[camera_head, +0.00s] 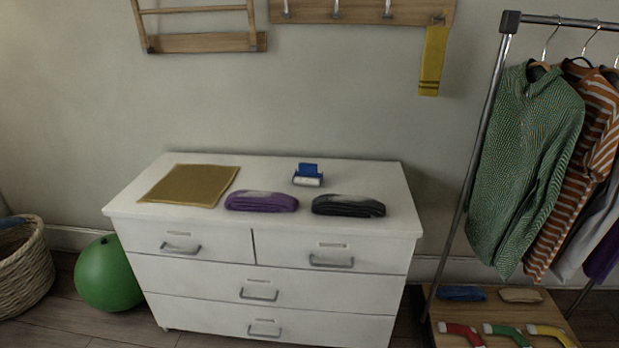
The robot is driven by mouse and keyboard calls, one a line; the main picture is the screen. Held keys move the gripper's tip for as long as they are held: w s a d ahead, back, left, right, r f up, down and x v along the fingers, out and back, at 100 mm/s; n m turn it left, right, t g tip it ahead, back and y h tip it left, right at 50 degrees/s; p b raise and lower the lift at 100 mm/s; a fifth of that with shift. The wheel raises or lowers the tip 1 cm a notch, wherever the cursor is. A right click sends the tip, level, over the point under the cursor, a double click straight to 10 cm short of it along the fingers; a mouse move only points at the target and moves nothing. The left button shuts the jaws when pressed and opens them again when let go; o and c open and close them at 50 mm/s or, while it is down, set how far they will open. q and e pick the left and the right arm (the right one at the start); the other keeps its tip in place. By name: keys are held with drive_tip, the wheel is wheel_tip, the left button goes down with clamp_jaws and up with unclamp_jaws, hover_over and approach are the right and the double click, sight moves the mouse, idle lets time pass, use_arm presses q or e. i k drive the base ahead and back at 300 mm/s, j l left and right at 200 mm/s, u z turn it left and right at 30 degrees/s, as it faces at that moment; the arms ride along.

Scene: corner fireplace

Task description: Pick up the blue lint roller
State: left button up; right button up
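The blue lint roller (308,170) lies on top of the white dresser (140,210), toward the back and right of the middle. Its blue part points to the back wall and a white part faces the front. It sits just behind the gap between a folded purple cloth (262,202) and a folded dark cloth (348,206), apart from both. Neither of my grippers shows in the head view.
A tan mat (190,185) lies on the dresser's left side. A green ball (107,274) and a wicker basket (25,270) stand on the floor at left. A clothes rack (480,150) stands at right. The dresser top's right end is clear.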

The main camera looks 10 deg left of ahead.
sight(307, 174)
drive_tip(key=i+j+z, duration=0.2)
drive_tip(key=i+j, duration=0.45)
drive_tip(key=i, duration=0.15)
